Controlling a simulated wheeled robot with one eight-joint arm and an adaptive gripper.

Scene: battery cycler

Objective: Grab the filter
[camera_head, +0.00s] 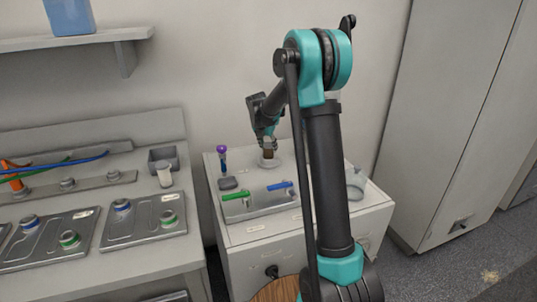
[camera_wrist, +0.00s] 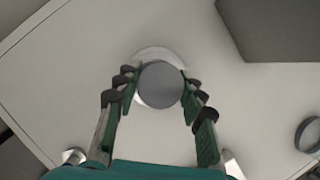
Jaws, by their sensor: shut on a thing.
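The filter, as far as I can tell, is the round grey-topped piece (camera_wrist: 160,84) between my fingers in the wrist view. In the head view it shows as a small brownish cylinder (camera_head: 268,153) under my gripper (camera_head: 267,140). A white round base (camera_head: 271,163) lies beneath it on the cabinet top; its rim also shows around the piece in the wrist view (camera_wrist: 160,52). My gripper (camera_wrist: 160,88) is shut on the filter, with a finger on each side. I cannot tell whether the filter touches the base.
The cabinet (camera_head: 235,234) also carries a tray with a green (camera_head: 236,195) and a blue handle (camera_head: 280,186), a purple-topped tool (camera_head: 222,152) and a grey ring (camera_head: 355,181). A bench (camera_head: 150,270) with metal plates stands left. A tall cabinet (camera_head: 440,120) stands right.

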